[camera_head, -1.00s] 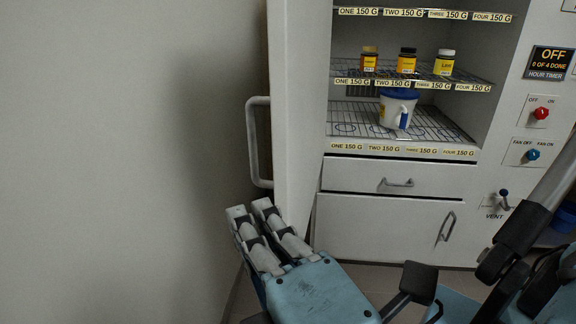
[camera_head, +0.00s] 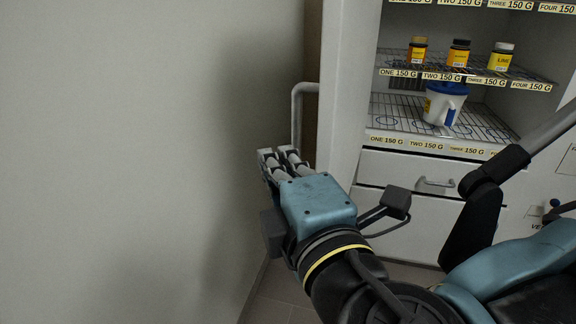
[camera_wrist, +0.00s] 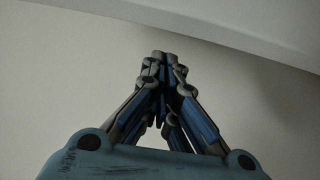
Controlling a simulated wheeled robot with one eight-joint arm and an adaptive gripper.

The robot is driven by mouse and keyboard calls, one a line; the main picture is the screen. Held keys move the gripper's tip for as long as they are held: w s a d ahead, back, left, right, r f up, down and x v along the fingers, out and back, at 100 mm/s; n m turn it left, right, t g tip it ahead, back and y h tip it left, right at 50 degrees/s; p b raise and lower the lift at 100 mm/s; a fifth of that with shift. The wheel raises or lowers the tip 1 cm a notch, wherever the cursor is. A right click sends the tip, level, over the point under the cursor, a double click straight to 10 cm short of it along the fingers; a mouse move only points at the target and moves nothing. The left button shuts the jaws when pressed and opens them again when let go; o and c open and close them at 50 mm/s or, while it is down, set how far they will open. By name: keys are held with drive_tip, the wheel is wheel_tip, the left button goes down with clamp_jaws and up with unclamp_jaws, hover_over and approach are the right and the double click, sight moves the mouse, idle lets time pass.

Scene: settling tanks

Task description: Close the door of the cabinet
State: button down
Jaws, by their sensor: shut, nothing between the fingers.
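The cabinet (camera_head: 372,172) is a white cupboard with its upper compartment open, showing wire shelves. Its door (camera_head: 340,100) stands swung out on the left, seen nearly edge-on, with a pale bar handle (camera_head: 298,110) on its left side, near the wall. My gripper (camera_head: 283,156) is shut and empty. In the head view its fingertips are just below and left of the handle, by the door's outer side; I cannot tell whether they touch. The lower end of the handle is hidden behind the fingers. In the wrist view my gripper (camera_wrist: 162,62) points at a plain pale surface.
Small jars (camera_head: 459,53) and a white jug with blue lid (camera_head: 444,103) stand on the shelves (camera_head: 395,108). A drawer (camera_head: 405,172) and a lower door are beneath. A bare wall (camera_head: 130,160) is close on the left.

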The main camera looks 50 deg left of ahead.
drive_tip(key=shift+w+d, duration=0.4)
drive_tip(key=shift+d, duration=0.3)
drive_tip(key=shift+w+d, duration=0.35)
drive_tip(key=shift+d, duration=0.3)
